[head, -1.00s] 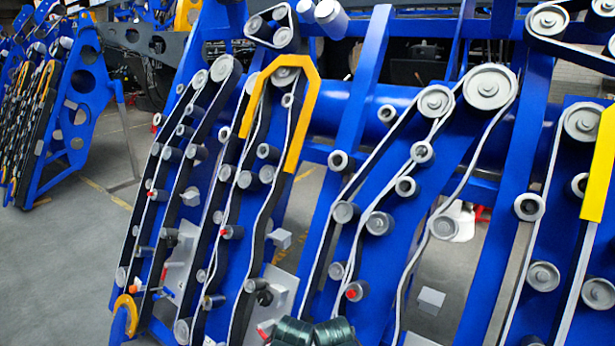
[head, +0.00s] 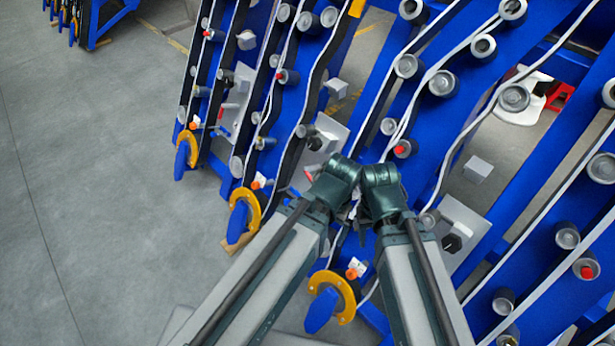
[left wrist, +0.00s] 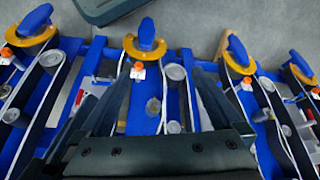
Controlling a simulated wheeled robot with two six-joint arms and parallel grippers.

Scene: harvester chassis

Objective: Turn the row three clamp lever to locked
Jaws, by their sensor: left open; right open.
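White plates with small knobs and levers sit low on the rows; the third from the left (head: 470,224) carries a black knob (head: 452,243). I cannot tell surely which part is the row three clamp lever. A red lever (head: 228,106) shows on the leftmost plate. My right gripper (head: 380,183) is in front of the third row in the head view, its fingers mostly hidden. My left gripper (left wrist: 157,76) is open and empty in the left wrist view, its fingers either side of a row with grey rollers (left wrist: 175,72).
Yellow crescent guides with blue tips end the rows (head: 330,298), with orange-and-white tags beside them. Blue frame members, belts and protruding rollers (head: 441,83) crowd the right. Grey floor (head: 80,200) is clear at the left.

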